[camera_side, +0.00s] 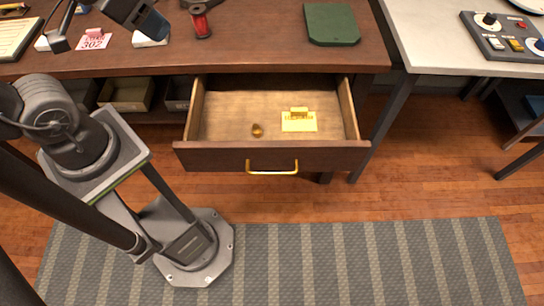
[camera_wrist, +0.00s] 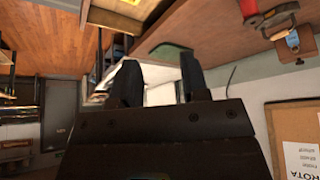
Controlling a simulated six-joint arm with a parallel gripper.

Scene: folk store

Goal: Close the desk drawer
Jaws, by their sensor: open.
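The desk drawer (camera_side: 205,157) is pulled well out of the dark wooden desk (camera_side: 250,45) in the side view. Its front has a brass-coloured bar handle (camera_side: 272,171). Inside lie a small round brass-coloured object (camera_side: 257,130) and a yellow card with a small block (camera_side: 299,124). My gripper (camera_wrist: 160,84) shows in the wrist view with its two dark fingers spread apart and nothing between them. In the side view, dark parts at the upper left hang over the desk, and I cannot make out both fingertips there. Nothing of mine touches the drawer in the side view.
A red spool-like object (camera_side: 201,22), a green board (camera_side: 331,23) and a pink card (camera_side: 94,40) are on the desk top. Small open bins (camera_side: 128,93) sit under it, left of the drawer. A striped mat (camera_side: 330,265) and bare floor lie before the drawer.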

